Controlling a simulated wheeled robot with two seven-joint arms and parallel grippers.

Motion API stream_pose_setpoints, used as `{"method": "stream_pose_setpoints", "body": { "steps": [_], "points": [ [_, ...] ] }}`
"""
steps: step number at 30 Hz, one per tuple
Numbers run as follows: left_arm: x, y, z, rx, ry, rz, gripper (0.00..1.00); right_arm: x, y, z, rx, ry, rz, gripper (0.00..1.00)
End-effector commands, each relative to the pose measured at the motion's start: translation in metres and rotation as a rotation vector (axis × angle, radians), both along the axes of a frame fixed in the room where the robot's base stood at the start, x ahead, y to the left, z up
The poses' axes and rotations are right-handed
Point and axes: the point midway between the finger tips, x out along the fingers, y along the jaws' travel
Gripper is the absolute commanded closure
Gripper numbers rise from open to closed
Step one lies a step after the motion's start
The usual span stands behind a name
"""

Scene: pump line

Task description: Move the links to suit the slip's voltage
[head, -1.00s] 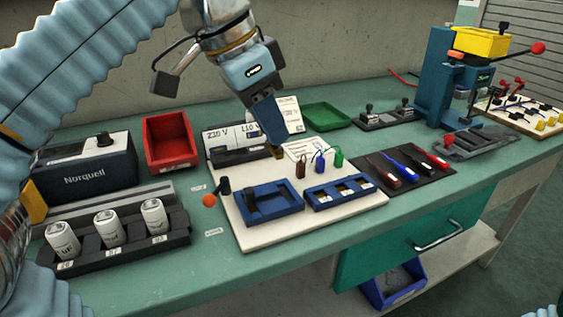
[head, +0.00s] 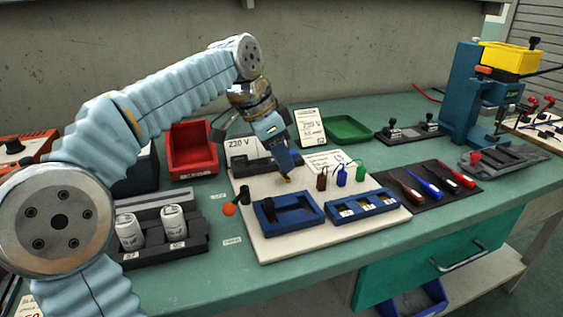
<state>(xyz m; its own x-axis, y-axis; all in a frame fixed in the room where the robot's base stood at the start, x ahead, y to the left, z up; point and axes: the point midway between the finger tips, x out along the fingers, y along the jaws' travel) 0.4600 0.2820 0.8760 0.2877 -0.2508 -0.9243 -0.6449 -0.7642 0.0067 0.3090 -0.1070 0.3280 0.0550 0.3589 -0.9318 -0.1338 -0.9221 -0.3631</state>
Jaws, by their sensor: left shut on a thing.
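My left gripper (head: 287,177) points down over the white board, its jaws shut on a small brass-coloured piece, probably a link, mostly hidden by the fingers. It is just behind a blue open tray (head: 267,228). To the right, a blue block (head: 335,216) has several compartments with brass and pale parts. A "230 V" card (head: 240,147) stands at the back of the board. A white slip (head: 323,161) lies near it, and another printed card (head: 311,123) stands behind; their small print is unreadable. My right gripper is not in view.
Brown, blue and green capped pieces (head: 342,178) stand right of my gripper. An orange-tipped lever (head: 230,209) is at the board's left edge. Several screwdrivers lie on a dark mat (head: 404,202). Red (head: 191,165) and green (head: 347,130) trays stand behind; cans are at left.

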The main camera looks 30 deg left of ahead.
Motion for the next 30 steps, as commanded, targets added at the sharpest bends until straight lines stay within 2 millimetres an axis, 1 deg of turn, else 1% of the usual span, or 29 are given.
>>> {"method": "stream_pose_setpoints", "body": {
  "steps": [1,3,10,14,15,19,26,30],
  "points": [
    [-0.0005,0.0001,-0.0063,0.0,0.0,0.001,1.0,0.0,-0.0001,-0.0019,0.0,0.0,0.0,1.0],
    [-0.0002,0.0,-0.0096,0.0,-0.001,0.001,1.0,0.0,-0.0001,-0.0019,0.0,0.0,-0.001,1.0],
    [0.0,-0.0003,-0.0096,-0.001,-0.002,0.0,1.0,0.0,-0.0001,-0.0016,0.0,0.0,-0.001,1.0],
    [-0.0002,-0.0004,-0.0139,0.0,-0.001,0.0,1.0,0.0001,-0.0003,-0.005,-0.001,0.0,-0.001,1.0],
    [-0.0001,-0.0004,-0.0127,-0.001,-0.002,0.0,0.75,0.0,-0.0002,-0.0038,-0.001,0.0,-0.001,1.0],
    [-0.0001,-0.0004,-0.0125,0.0,-0.001,0.0,0.55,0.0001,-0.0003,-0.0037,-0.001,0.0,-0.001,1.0],
    [-0.0001,-0.0005,-0.0123,-0.001,-0.001,0.0,0.54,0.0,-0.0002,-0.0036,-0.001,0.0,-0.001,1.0],
    [-0.0007,0.0002,-0.0052,-0.001,-0.002,0.0,0.54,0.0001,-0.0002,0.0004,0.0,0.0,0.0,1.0]
  ]
}}
